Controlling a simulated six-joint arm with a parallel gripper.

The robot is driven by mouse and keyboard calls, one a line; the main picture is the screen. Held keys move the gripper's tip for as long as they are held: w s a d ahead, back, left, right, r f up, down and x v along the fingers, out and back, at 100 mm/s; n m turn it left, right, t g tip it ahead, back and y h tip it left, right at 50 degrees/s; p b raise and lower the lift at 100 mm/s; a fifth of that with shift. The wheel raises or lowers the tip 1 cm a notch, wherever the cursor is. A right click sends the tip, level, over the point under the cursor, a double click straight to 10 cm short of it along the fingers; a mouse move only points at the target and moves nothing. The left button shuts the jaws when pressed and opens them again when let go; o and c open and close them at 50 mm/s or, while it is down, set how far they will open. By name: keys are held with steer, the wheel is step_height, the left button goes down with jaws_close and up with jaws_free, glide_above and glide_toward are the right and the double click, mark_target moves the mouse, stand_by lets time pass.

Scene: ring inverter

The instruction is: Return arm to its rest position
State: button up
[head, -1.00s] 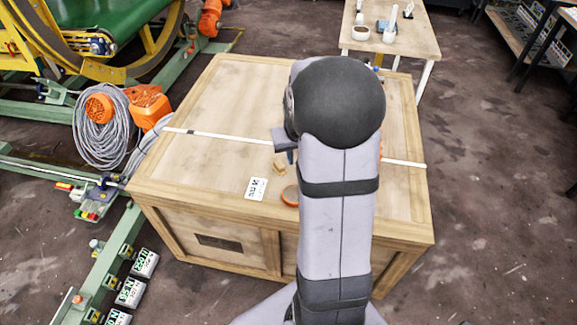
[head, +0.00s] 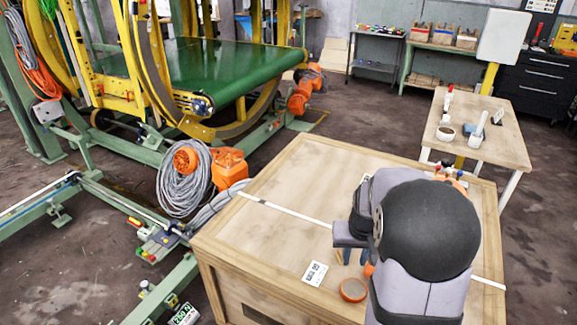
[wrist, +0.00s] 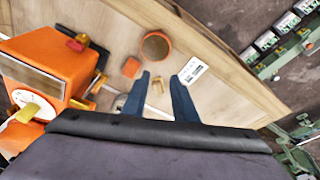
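My gripper (wrist: 160,78) shows in the wrist view as two blue fingers, spread apart with nothing clamped between them. A small tan piece (wrist: 157,86) appears in the gap, seemingly on the wooden crate top beyond. In the head view, my arm's dark rounded joint covers the right part of the crate (head: 290,185). The blue fingertips (head: 352,257) show only partly beside the arm, over the crate.
On the crate lie an orange round container (head: 353,290), a white printed card (head: 315,273) and a small orange block (wrist: 131,68). An orange device with a dial (wrist: 40,70) stands close at left in the wrist view. The crate's left half is clear.

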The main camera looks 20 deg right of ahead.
steer(key=s+a+f+g+y+p, duration=0.1)
steer(key=s+a+g, duration=0.1)
steer(key=s+a, duration=0.3)
steer(key=s+a+f+g, duration=0.1)
steer(key=s+a+f, duration=0.15)
steer(key=s, duration=0.45)
steer(key=s+a+r+n+p, duration=0.3)
steer(key=a+r+n+p, duration=0.1)
steer(key=a+r, duration=0.4)
steer(key=shift+a+r+t+p, duration=0.4)
steer(key=shift+a+p, duration=0.25)
steer(key=shift+a, duration=0.6)
